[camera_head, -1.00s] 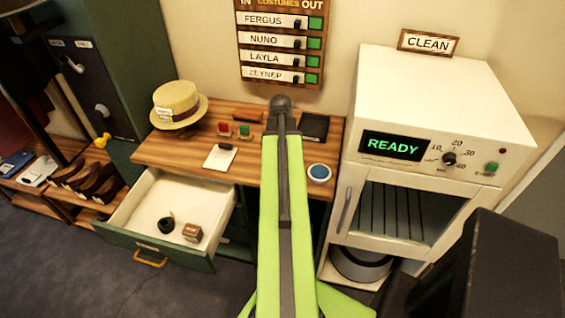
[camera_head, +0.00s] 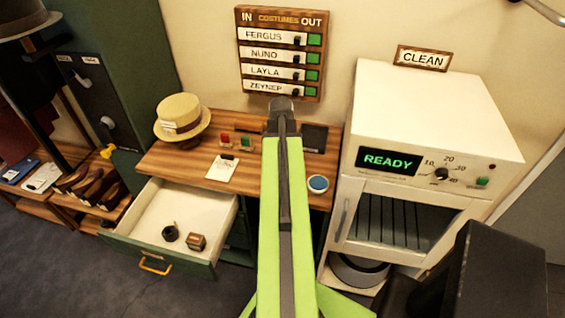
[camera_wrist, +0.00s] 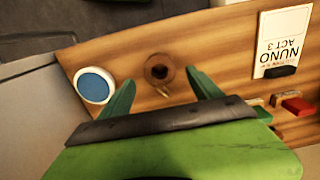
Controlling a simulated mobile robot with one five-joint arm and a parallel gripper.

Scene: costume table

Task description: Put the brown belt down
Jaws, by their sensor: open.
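A coiled brown belt (camera_wrist: 158,82) with a small metal buckle end shows in the wrist view. It lies on the wooden table top (camera_wrist: 222,52) between the two green fingers of my gripper (camera_wrist: 160,77). The fingers are spread, with gaps on both sides of the coil. In the head view my green arm hides the belt and the fingers.
A blue round pad (camera_head: 318,183), a NUNO card (camera_head: 222,168), red and green blocks (camera_head: 226,139) and a straw hat (camera_head: 181,120) are on the table. An open drawer (camera_head: 125,243) holds a dark coil (camera_head: 170,233) and a small box (camera_head: 196,242). A white cabinet (camera_head: 430,95) stands right.

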